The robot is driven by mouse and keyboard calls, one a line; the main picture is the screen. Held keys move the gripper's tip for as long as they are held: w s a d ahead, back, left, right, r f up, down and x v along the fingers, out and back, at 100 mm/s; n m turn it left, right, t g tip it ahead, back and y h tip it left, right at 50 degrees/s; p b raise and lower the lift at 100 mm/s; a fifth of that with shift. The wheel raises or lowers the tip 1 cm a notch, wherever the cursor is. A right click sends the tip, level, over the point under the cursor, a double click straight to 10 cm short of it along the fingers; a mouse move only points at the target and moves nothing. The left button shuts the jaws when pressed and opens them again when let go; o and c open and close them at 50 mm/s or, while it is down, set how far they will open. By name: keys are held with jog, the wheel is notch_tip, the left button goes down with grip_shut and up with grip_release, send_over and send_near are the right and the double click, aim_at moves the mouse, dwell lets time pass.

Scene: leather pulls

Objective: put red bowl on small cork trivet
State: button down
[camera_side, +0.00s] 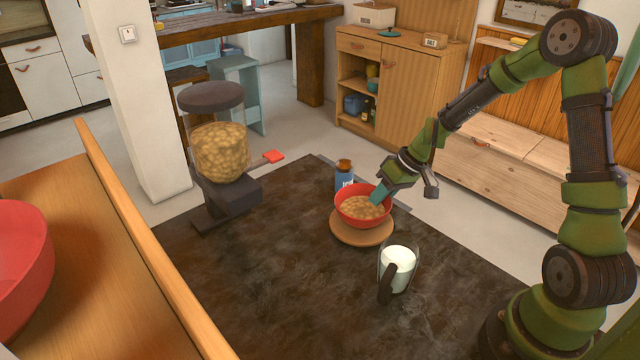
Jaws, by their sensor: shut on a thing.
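The red bowl (349,214) holds tan cereal and is level. It is over the round cork trivet (362,236), whose front rim shows below it. I cannot tell whether the bowl rests on the trivet or is just above it.
A glass mug of milk (398,268) stands just in front and right of the trivet. A blue jar (344,177) is close behind the bowl. A cereal dispenser (220,150) stands at the left. The front left of the dark tabletop (270,290) is clear.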

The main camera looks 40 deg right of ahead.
jog(key=c, duration=1.3)
grip_release()
jog(key=shift+f, duration=0.1)
jog(key=v, duration=1.1)
jog(key=s+a+r+m+t+h, duration=0.2)
jog(key=s+a+r+m+t, duration=0.1)
jog(key=s+a+r, duration=0.8)
jog(key=shift+s+a+r, duration=0.4)
jog(key=shift+s+a, duration=0.95)
jog(key=shift+a, duration=0.4)
